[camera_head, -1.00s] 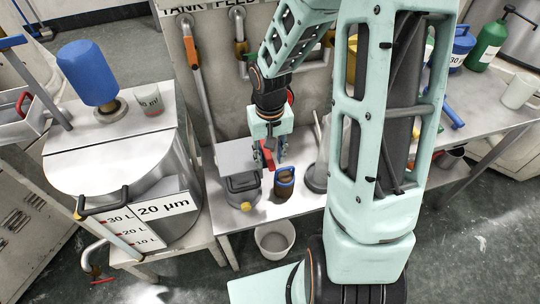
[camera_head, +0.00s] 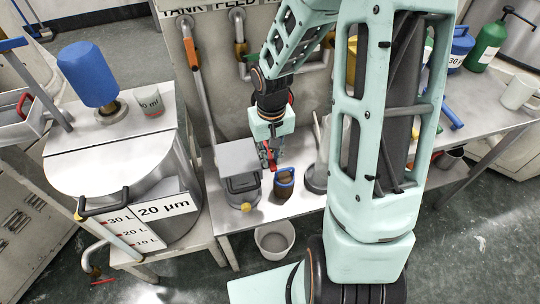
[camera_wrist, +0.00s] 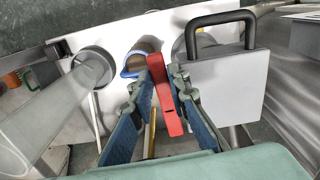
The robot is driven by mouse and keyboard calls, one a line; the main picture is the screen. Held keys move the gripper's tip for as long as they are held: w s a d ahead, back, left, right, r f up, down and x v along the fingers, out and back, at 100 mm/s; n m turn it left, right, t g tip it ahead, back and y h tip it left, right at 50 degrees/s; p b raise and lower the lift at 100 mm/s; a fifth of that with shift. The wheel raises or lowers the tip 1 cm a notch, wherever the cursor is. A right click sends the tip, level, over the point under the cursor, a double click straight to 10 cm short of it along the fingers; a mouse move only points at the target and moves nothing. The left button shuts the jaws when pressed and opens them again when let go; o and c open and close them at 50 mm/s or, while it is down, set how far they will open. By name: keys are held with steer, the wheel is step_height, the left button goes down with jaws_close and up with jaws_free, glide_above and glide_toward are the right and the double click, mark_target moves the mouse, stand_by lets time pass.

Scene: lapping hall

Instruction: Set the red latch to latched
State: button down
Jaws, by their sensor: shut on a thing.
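The red latch (camera_wrist: 163,88) is a narrow red bar in the middle of the wrist view. My gripper (camera_wrist: 167,92) is shut on it, with a blue-padded finger on each side. In the head view my gripper (camera_head: 269,158) points down over the bench, with red showing at its fingers. The latch is beside a grey square plate (camera_wrist: 222,88), which shows left of my gripper in the head view (camera_head: 237,156). The latch's mount is mostly hidden by my fingers, and I cannot tell whether it is latched.
A grey cone-shaped vessel (camera_wrist: 55,112) is on the other side of the cup. A white bucket (camera_head: 273,240) is below the bench's front edge. A large 20 µm drum (camera_head: 150,195) stands at left.

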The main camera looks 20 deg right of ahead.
steer(key=w+d+n+p, duration=0.5)
steer(key=n+p, duration=0.4)
steer(key=n, duration=0.7)
steer(key=shift+w+n, duration=0.15)
steer(key=shift+n, duration=0.15)
stand_by(0.4)
steer(key=c, duration=1.8)
jaws_free()
steer(key=shift+c, duration=0.2)
steer(key=shift+d, duration=0.1)
step_height(320, 180, up, 12)
